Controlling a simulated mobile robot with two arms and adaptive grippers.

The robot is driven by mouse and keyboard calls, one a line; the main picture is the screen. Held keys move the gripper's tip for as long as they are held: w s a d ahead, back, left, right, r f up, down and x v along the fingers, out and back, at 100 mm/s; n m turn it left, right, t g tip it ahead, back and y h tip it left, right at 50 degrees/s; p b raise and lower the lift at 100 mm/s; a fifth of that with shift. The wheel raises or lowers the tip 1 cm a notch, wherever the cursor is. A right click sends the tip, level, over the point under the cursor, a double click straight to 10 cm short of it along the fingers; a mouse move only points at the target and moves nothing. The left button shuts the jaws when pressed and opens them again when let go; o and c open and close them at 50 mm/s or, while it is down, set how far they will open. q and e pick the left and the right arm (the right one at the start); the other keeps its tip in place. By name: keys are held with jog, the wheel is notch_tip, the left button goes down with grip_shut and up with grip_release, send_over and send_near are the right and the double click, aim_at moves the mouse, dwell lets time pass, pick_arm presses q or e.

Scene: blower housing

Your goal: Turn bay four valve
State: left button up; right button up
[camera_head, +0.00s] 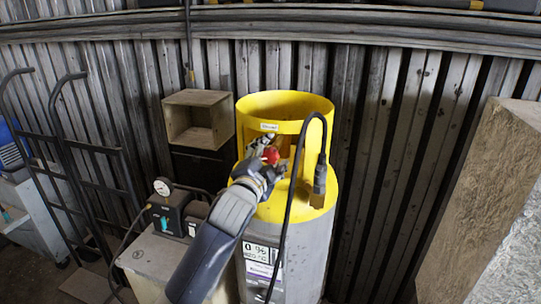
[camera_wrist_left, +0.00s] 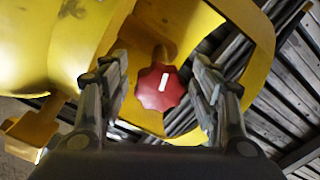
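A red valve knob (camera_head: 270,156) with a white mark sits inside the yellow collar (camera_head: 285,103) of a grey gas cylinder (camera_head: 310,255). In the left wrist view the red knob (camera_wrist_left: 159,88) lies between the two fingers of my left gripper (camera_wrist_left: 160,85), with a gap on each side. My left gripper (camera_head: 262,168) reaches into the collar opening in the head view and partly covers the valve. It is open, and its fingers do not appear to touch the knob. My right gripper is not in view.
A black hose (camera_head: 290,200) hangs over the cylinder's front. A box with a pressure gauge (camera_head: 163,187) stands at its left, with a hand truck (camera_head: 75,150) beyond. A wooden box (camera_head: 198,118) is behind. A large block (camera_head: 500,190) stands at right.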

pick_arm(q)
jog(key=v, duration=1.2)
dwell(0.4)
